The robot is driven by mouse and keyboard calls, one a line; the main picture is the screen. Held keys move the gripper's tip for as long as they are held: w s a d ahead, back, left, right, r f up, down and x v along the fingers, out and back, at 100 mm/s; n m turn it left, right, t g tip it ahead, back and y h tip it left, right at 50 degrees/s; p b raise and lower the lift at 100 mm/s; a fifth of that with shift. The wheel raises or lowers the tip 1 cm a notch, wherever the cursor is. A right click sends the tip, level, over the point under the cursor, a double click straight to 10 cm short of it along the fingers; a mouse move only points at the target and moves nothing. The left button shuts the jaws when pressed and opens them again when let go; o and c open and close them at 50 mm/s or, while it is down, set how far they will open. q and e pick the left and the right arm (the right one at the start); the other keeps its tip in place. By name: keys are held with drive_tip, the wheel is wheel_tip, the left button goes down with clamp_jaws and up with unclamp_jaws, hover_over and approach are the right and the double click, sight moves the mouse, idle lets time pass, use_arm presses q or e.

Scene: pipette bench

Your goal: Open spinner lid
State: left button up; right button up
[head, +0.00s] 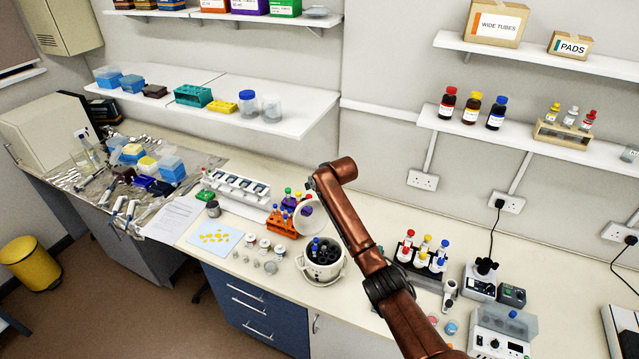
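A white round spinner (322,272) stands on the bench left of my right arm. Its dark rotor holes show from above, and a blue-capped tube sits in it. A round translucent lid (308,217) stands raised at the spinner's back, so the spinner's top is uncovered. My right arm comes in from the lower right and passes beside the spinner. Its far end (314,183) is above and behind the lid. I cannot make out the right gripper's fingers, nor whether they touch the lid. My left gripper is not in view.
An orange tube rack (284,224) and a white pipette rack (238,190) stand behind and left of the spinner. Small jars (264,244) sit to its left. A black tube rack (420,262) and a device with a clear cover (500,335) are right of my arm.

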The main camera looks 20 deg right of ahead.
drive_tip(key=shift+v, duration=2.3)
